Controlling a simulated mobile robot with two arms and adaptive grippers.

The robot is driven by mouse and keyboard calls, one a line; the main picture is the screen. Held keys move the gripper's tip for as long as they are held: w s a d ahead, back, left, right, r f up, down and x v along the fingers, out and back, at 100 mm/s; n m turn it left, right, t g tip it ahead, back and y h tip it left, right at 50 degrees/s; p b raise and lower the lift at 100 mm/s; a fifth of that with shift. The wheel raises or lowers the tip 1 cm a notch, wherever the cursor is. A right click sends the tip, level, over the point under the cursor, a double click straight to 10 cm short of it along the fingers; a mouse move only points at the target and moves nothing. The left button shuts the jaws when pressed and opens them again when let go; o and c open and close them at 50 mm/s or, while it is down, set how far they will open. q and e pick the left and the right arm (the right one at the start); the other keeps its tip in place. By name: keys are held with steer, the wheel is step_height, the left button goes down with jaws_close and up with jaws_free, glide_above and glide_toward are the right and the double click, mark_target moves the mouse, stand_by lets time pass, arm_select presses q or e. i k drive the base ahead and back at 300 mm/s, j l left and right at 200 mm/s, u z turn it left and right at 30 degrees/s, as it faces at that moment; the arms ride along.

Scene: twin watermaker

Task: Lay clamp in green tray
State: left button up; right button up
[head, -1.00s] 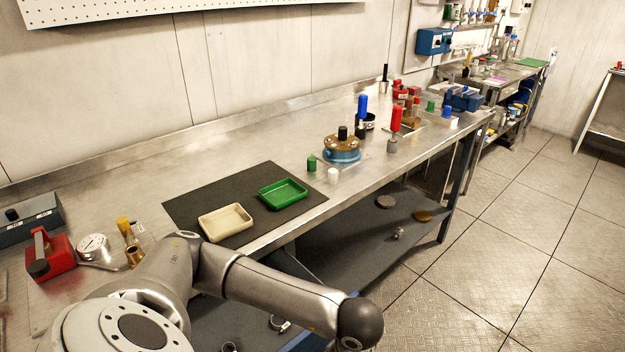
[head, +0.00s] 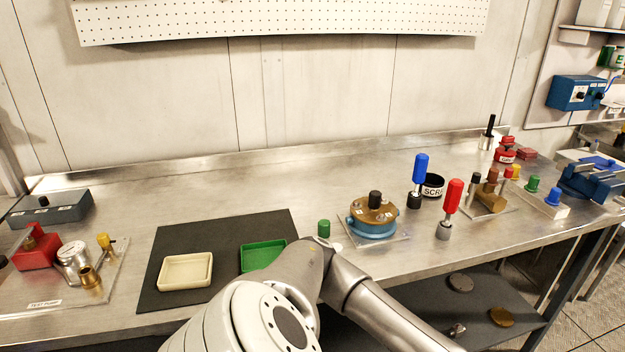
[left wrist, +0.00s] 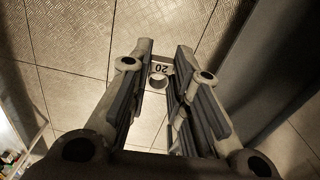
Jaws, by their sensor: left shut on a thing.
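The green tray (head: 262,256) lies on a dark mat on the bench in the head view, partly covered by my arm. My left gripper (left wrist: 163,60) shows in the left wrist view, shut on a small metal clamp (left wrist: 160,70) marked 20. The clamp is held between the fingertips, with floor tiles behind it. No gripper shows in the head view; an arm link of mine crosses the bench front there. My right gripper is out of view.
A cream tray (head: 185,271) lies left of the green one on the dark mat (head: 215,232). A green cap (head: 324,228) and a blue-brown pump part (head: 373,217) stand to the right. A red tool (head: 36,250) and a gauge (head: 74,258) are at left. The bench behind the mat is clear.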

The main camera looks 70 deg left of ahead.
mark_target(266, 260)
steer(key=i+u, duration=0.4)
steer(key=i+l+u, duration=0.25)
steer(key=u, duration=1.6)
